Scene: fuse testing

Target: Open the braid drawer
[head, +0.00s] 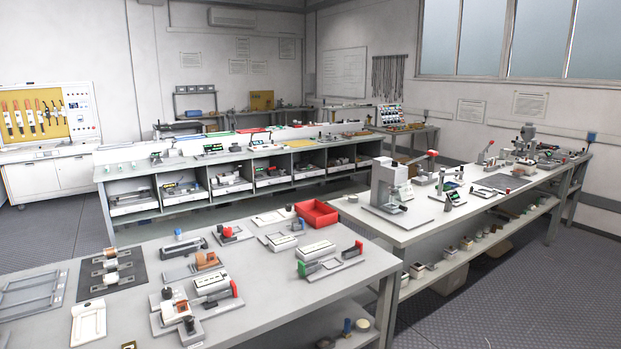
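No drawer in the head view can be made out for certain as the braid drawer. The middle bench (150,172) has a row of open compartments holding low white-fronted trays or drawers, such as one at the left end (133,209) and one beside it (187,199). Any labels on them are too small to read. A dark bundle of hanging strands (388,77) is on the back wall. Neither of my grippers is in view.
The near table (255,325) carries small fixtures and a red open bin (317,213). A right-hand bench (400,236) holds presses and has a lower shelf. A white cabinet (47,176) stands at the far left. Grey floor is clear at the lower right.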

